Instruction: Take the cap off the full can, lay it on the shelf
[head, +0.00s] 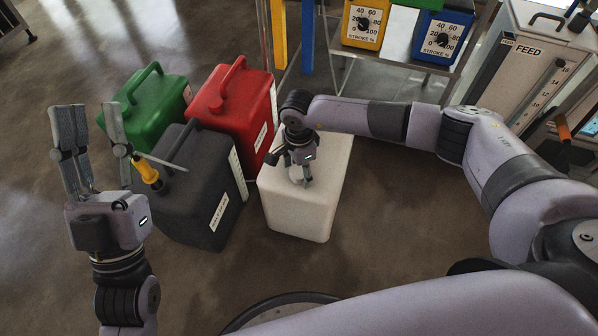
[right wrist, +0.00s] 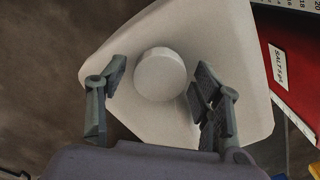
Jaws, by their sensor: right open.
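The white can (head: 300,215) stands on the floor, and its round white cap (right wrist: 160,74) sits on its top. My right gripper (head: 300,172) is over the can's top, pointing down. In the right wrist view my right gripper (right wrist: 160,82) is open, with one finger on each side of the cap and a gap showing by the left finger. Whether the right finger touches is unclear. My left gripper (head: 95,115) is open and empty, fingers up, left of the dark can. The can's fill level cannot be seen.
A dark grey can (head: 196,200), a red can (head: 233,105) and a green can (head: 150,108) crowd the white can's left. Yellow (head: 364,24) and blue (head: 443,36) dial boxes and a FEED tank (head: 520,75) stand behind.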

